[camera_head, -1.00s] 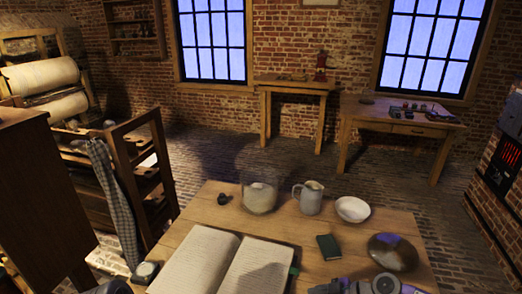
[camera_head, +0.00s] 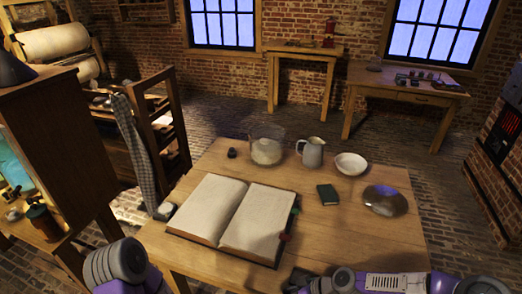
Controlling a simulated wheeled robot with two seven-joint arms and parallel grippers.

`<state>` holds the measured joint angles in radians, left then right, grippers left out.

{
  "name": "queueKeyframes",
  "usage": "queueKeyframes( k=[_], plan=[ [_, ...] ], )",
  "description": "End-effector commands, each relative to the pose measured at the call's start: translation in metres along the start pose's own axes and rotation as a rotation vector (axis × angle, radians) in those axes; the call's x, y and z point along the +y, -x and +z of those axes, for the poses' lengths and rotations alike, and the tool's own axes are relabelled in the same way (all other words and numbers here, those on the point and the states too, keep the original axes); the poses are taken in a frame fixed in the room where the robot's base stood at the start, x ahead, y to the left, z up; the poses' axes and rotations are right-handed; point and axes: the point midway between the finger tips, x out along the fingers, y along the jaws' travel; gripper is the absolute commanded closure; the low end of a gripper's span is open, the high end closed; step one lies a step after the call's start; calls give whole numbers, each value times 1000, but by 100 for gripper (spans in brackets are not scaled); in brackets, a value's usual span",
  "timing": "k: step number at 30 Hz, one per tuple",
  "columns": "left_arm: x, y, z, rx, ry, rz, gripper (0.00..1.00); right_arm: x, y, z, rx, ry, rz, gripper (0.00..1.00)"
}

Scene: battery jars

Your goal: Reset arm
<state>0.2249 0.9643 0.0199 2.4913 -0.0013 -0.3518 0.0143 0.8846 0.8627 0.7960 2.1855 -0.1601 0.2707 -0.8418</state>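My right arm (camera_head: 390,283), purple and grey, lies across the lower right edge of the picture, in front of the table's near side. A dark part at its left end, seemingly my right gripper (camera_head: 298,281), shows by the near table edge below the open book. Its fingers are too small and cut off to tell open from shut; no held object shows. My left arm shows as a grey rounded joint and purple link (camera_head: 118,264) at the bottom left, beside the table's near left corner. My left gripper is out of the picture.
The wooden table (camera_head: 345,235) bears an open book (camera_head: 232,215), a glass jar with pale contents (camera_head: 267,150), a pitcher (camera_head: 311,152), a white bowl (camera_head: 350,163), a small green book (camera_head: 327,194) and a dark dish (camera_head: 385,200). A wooden cabinet (camera_head: 60,140) stands left.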

Motion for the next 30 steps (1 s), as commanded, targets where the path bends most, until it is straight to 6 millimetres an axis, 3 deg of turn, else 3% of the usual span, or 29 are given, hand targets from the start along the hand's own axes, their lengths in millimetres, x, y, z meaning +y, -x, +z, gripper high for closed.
queueKeyframes(
  k=[3,7,12,15,20,30],
  plan=[
    [0,0,0,1,0,0,0,-15,-36,38,-81,-205,20,43],
    [0,0,0,1,0,0,0,-23,-63,92,-173,-465,114,43],
    [0,0,0,1,0,0,0,-21,-68,154,-241,-729,300,43],
    [0,0,0,1,0,0,0,-16,-62,175,-247,-822,394,43],
    [0,0,0,1,0,0,0,-11,-55,190,-241,-887,468,43],
    [0,0,0,1,0,0,0,-10,-54,191,-240,-894,474,43]
  ],
)
